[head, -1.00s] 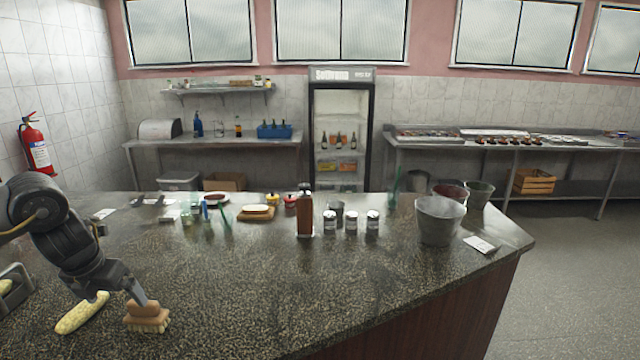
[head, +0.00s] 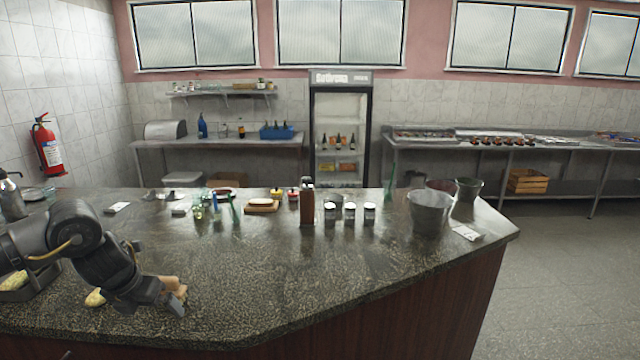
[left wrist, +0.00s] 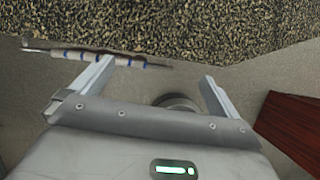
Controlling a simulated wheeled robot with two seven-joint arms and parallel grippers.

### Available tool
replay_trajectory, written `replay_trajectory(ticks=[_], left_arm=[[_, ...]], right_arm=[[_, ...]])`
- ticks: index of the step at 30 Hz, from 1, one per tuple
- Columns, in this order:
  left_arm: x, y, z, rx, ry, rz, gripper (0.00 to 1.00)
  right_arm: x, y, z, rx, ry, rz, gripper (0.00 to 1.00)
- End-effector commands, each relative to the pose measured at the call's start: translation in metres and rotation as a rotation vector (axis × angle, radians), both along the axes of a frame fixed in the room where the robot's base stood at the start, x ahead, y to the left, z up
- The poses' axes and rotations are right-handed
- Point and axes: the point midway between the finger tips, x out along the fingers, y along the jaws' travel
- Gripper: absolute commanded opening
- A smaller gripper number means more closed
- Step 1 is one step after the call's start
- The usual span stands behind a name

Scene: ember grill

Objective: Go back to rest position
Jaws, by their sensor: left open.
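My left gripper (head: 172,299) is at the front left of the dark speckled counter (head: 300,285). In the left wrist view my left gripper (left wrist: 158,72) has its two fingers apart with nothing held between them. My right gripper does not show in either view.
A fire extinguisher (head: 48,148) hangs on the left wall. Cans (head: 350,213), a tall brown bottle-like item (head: 307,205) and a metal bucket (head: 429,211) stand towards the back. The counter's middle front is clear. The wrist view shows the counter edge (left wrist: 170,30) and floor.

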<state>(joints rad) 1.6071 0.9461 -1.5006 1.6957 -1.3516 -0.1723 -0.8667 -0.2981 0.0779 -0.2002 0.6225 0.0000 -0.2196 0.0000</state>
Motion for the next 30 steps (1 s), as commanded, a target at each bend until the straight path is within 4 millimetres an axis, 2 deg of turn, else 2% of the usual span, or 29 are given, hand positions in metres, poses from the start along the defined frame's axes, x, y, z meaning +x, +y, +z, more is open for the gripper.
replay_trajectory(ticks=[5, 8, 11, 15, 18, 21, 24, 26, 30], left_arm=[[0.004, -0.053, -0.033, -0.072, -0.040, -0.021, 1.00], [0.003, -0.093, -0.053, -0.142, -0.069, -0.020, 1.00], [-0.004, -0.145, -0.076, -0.250, -0.097, -0.002, 1.00], [-0.027, -0.226, -0.102, -0.475, -0.124, 0.100, 1.00], [-0.049, -0.274, -0.111, -0.663, -0.121, 0.243, 1.00], [-0.071, -0.304, -0.114, -0.845, -0.095, 0.440, 1.00], [-0.092, -0.316, -0.117, -1.006, -0.052, 0.691, 1.00], [-0.105, -0.314, -0.121, -1.088, -0.019, 0.864, 1.00], [-0.139, -0.288, -0.140, -1.216, 0.063, 1.327, 1.00]], right_arm=[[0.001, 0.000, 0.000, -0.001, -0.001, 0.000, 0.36], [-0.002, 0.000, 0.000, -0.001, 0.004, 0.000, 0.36], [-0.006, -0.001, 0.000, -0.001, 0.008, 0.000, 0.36], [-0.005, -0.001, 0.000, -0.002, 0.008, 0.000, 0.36], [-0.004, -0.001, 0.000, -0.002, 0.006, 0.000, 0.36], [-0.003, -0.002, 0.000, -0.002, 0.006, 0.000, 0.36], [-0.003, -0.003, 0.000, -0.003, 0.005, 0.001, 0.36], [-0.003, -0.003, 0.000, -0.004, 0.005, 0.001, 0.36], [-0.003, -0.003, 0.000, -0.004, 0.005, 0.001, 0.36]])
